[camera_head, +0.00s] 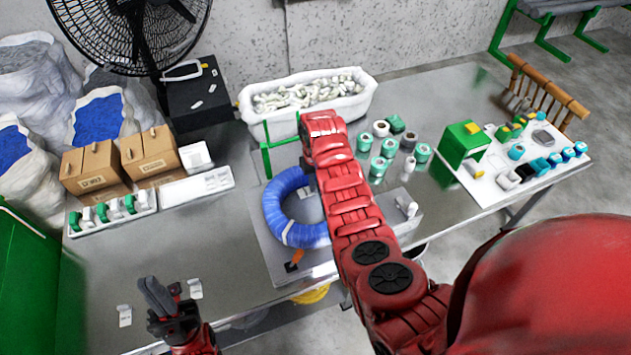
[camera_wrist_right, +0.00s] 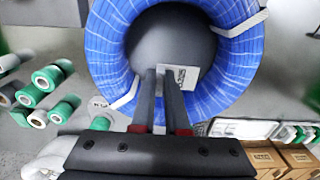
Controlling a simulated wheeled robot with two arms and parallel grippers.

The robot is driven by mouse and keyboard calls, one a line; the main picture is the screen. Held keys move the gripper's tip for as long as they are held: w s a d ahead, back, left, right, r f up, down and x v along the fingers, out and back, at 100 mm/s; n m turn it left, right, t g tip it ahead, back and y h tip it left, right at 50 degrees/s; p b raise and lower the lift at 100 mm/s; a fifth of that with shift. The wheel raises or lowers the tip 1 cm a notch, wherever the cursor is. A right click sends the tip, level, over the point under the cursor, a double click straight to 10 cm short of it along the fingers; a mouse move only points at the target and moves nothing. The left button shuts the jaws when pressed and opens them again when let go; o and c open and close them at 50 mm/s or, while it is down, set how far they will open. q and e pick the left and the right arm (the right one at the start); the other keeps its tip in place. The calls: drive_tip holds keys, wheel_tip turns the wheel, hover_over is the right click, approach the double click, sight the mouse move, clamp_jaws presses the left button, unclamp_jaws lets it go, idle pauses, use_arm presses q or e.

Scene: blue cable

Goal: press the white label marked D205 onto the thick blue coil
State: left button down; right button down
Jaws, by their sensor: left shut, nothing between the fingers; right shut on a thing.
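The thick blue coil (camera_head: 273,218) lies on a grey board on the table, and it fills the top of the right wrist view (camera_wrist_right: 108,62). My right gripper (camera_wrist_right: 161,72) is shut on a small white label (camera_wrist_right: 187,76) at the coil's inner edge. The label's print is too small to read, and I cannot tell whether it touches the coil. In the head view my right arm hides this gripper and the label. My left gripper (camera_head: 160,300) is shut and empty near the table's front edge, between two loose white labels (camera_head: 124,315) (camera_head: 195,288).
A white bin (camera_head: 250,107) of pale parts stands behind the coil. Green and white rolls (camera_head: 381,145) stand right of it. Cardboard boxes (camera_head: 90,168) and a tray (camera_head: 112,212) are at left. The front left table is mostly clear.

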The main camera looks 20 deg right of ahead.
drive_tip(key=shift+s+f, duration=0.2)
drive_tip(key=shift+f, duration=0.3)
idle(0.3)
idle(0.4)
drive_tip(key=shift+f+b, duration=0.3)
drive_tip(key=shift+b, duration=0.3)
drive_tip(key=shift+f+b, duration=0.35)
idle(1.0)
drive_tip(key=shift+f+b, duration=0.25)
drive_tip(key=shift+b, duration=0.85)
idle(3.8)
